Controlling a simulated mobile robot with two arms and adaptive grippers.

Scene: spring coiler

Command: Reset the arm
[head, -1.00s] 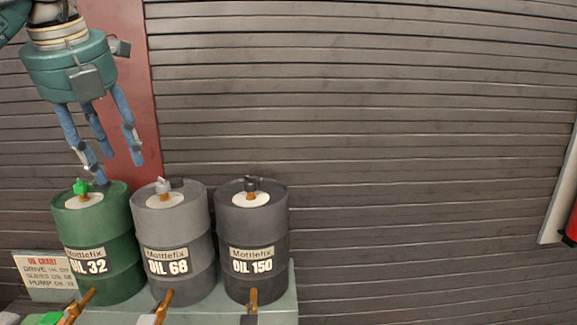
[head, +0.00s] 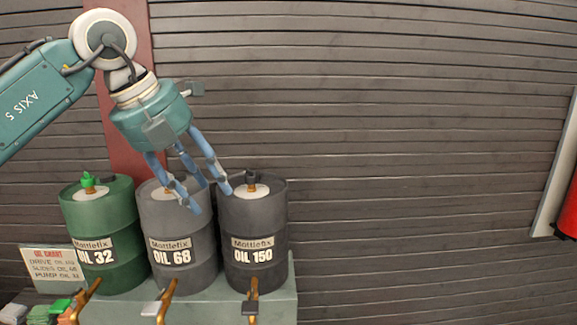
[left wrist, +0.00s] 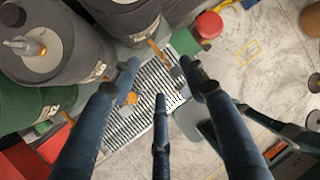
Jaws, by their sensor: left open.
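My left gripper (head: 198,196) has three blue fingers on a teal palm. In the head view it hangs in front of the grey OIL 68 drum (head: 180,225), and its fingertips reach toward the dark OIL 150 drum (head: 252,225). The fingers are spread and hold nothing. In the left wrist view the fingers (left wrist: 160,85) point down over a slatted grate (left wrist: 150,110). My left arm (head: 40,100), marked AXIS 5, comes in from the left and bends down at the wrist. My right gripper does not show in either view.
A green OIL 32 drum (head: 105,235) stands left of the other two on a pale green stand (head: 210,305) with taps in front. An oil chart sign (head: 50,265) is at left. A red cylinder (head: 570,205) is at the right edge. The slatted wall (head: 420,150) is bare.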

